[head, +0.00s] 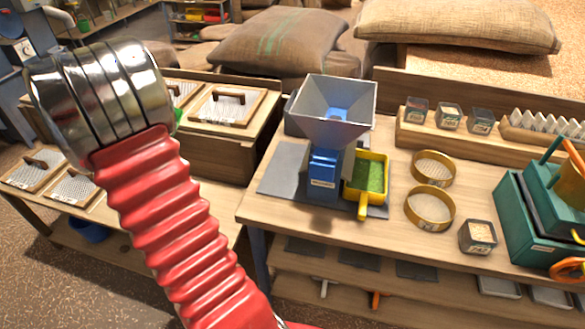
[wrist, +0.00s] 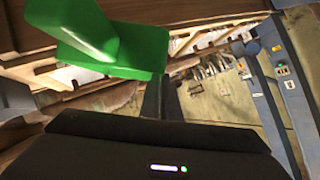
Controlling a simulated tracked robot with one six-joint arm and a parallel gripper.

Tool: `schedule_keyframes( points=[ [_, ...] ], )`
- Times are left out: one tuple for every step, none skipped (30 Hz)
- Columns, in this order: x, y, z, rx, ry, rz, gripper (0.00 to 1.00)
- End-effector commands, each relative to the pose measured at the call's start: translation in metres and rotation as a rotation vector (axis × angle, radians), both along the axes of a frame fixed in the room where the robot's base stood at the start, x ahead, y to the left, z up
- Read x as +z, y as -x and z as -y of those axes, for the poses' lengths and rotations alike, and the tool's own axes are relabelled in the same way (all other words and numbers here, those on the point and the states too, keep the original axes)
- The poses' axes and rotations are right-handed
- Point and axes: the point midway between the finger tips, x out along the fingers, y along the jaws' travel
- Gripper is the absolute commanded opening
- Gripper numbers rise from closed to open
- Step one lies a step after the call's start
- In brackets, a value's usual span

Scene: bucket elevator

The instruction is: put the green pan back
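The green pan (wrist: 125,50) is in the upper left of the wrist view, in front of a dark finger of my gripper (wrist: 157,92). It appears held by my gripper, up off any surface and tilted in that view. In the head view only a small green edge (head: 178,113) shows behind the silver end of my arm, which hides the rest and the fingers. A yellow pan (head: 382,158) with green grains stands beside the blue machine with a grey hopper (head: 335,110) on the bench.
The wooden bench (head: 300,235) also holds two round sieves (head: 430,208), small sample boxes (head: 478,236) and a teal machine (head: 520,225). Framed screens (head: 225,107) lie on wooden stands at the left. Sacks (head: 285,40) lie behind. The bench's front left corner is clear.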

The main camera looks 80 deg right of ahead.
Motion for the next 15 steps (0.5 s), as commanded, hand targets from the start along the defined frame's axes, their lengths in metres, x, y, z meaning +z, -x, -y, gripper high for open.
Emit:
schedule_keyframes(
  points=[
    [-0.016,0.013,-0.001,-0.040,0.006,-0.031,0.00],
    [-0.024,0.021,0.000,-0.067,0.011,-0.049,0.00],
    [-0.035,0.033,-0.001,-0.104,0.019,-0.074,0.00],
    [-0.042,0.043,-0.001,-0.132,0.024,-0.093,0.00],
    [-0.051,0.053,-0.002,-0.162,0.028,-0.112,0.00],
    [-0.061,0.067,-0.003,-0.200,0.032,-0.139,0.00],
    [-0.069,0.078,-0.005,-0.229,0.035,-0.161,0.00],
    [-0.077,0.089,-0.007,-0.259,0.038,-0.183,0.00],
    [-0.086,0.105,-0.010,-0.299,0.042,-0.213,0.00],
    [-0.092,0.117,-0.012,-0.328,0.043,-0.234,0.00],
    [-0.098,0.129,-0.015,-0.355,0.044,-0.257,0.00],
    [-0.106,0.146,-0.019,-0.393,0.044,-0.285,0.00],
    [-0.111,0.158,-0.023,-0.420,0.042,-0.306,0.00],
    [-0.116,0.170,-0.027,-0.445,0.042,-0.328,0.00],
    [-0.122,0.186,-0.033,-0.479,0.039,-0.355,0.00]
  ],
)
